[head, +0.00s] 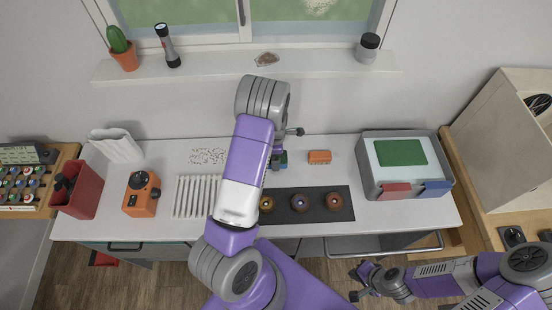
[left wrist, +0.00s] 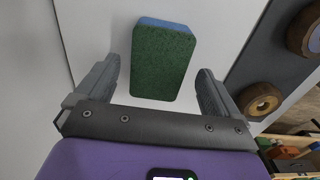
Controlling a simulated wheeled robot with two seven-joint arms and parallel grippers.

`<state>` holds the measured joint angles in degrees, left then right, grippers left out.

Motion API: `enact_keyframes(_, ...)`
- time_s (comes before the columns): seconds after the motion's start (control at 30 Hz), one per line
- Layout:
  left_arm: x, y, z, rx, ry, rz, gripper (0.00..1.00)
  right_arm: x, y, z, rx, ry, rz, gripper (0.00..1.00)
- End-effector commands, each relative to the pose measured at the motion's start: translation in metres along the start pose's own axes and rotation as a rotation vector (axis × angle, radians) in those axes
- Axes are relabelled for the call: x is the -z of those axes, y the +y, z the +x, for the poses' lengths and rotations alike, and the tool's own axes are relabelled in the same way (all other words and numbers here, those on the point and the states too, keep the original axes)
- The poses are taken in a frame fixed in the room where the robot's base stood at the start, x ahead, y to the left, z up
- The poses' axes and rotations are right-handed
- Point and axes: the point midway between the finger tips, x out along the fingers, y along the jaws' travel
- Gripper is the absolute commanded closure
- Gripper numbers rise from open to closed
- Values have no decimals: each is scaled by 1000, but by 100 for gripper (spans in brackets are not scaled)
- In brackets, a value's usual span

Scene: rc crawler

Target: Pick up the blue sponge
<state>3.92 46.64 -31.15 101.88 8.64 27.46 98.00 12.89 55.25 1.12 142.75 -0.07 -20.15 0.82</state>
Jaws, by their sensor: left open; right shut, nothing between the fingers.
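The blue sponge (left wrist: 168,24) has a green scouring face turned up to the left wrist camera, with blue showing along its far edge. In the head view only a small part of the sponge (head: 283,161) shows beside my left arm, on the white worktop. My left gripper (left wrist: 158,70) is open, with one finger on either side of the sponge's near end; contact with it cannot be made out. In the head view my left arm hides much of that gripper. My right gripper (head: 354,284) is shut and empty, low at the right in front of the worktop.
An orange block (head: 319,157) lies right of the sponge. A dark mat (head: 283,213) with round brown pieces lies nearer. A white ribbed rack (head: 194,196) and orange device (head: 142,194) stand left. A grey tray (head: 374,187) stands right.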

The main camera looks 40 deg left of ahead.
Motion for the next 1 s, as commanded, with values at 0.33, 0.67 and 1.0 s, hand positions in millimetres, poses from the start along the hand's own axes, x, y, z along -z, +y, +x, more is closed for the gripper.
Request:
enact_keyframes(0.33, 0, 1, 21, -2, 0, 0, 4, 0, 0, 0, 0, 1, 0, 100)
enact_keyframes(0.67, 0, 0, 21, -1, 0, 0, 43, 0, 0, 0, 0, 1, 0, 100)
enact_keyframes(1.0, 0, 0, 20, -2, 0, 1, 59, 0, 0, 0, 0, 1, 0, 100)
